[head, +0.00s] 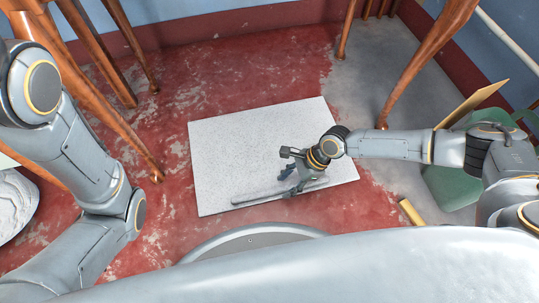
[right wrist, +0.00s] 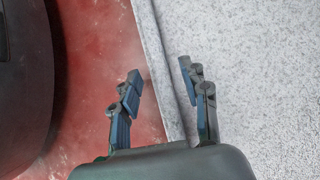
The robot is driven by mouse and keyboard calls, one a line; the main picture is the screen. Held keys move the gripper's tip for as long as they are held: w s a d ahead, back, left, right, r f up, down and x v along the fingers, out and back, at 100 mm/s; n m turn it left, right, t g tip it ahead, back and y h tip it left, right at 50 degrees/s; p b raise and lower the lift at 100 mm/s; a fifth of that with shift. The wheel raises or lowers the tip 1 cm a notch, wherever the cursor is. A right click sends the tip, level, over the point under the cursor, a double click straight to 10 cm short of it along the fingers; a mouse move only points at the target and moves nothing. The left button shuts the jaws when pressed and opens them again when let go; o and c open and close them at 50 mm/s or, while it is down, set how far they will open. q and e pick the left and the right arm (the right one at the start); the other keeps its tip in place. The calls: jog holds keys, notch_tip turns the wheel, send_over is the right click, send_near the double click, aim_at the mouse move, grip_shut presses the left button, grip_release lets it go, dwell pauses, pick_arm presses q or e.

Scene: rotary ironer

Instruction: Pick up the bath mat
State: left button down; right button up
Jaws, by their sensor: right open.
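The bath mat (head: 245,150) is a flat, pale grey speckled rectangle lying on the red floor in the middle of the head view. My right gripper (head: 289,184) is over the mat's near side, open and empty. In the right wrist view, the open fingers of the right gripper (right wrist: 160,82) lie either side of the mat's edge: one over red floor, the other over the mat (right wrist: 260,70). I cannot tell whether the fingers touch the mat. My left arm shows at the left of the head view, but its gripper is out of frame.
Wooden furniture legs (head: 105,110) stand at the left, and more (head: 425,65) at the upper right. A green container (head: 450,185) with a tan board is at the right. A whitish rounded object (head: 15,205) is at the left edge. Worn red floor surrounds the mat.

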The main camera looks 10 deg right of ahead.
jog(key=shift+b+x, duration=0.45)
jog(key=shift+x, duration=0.6)
grip_shut()
jog(key=shift+r, duration=0.1)
jog(key=shift+r, duration=0.1)
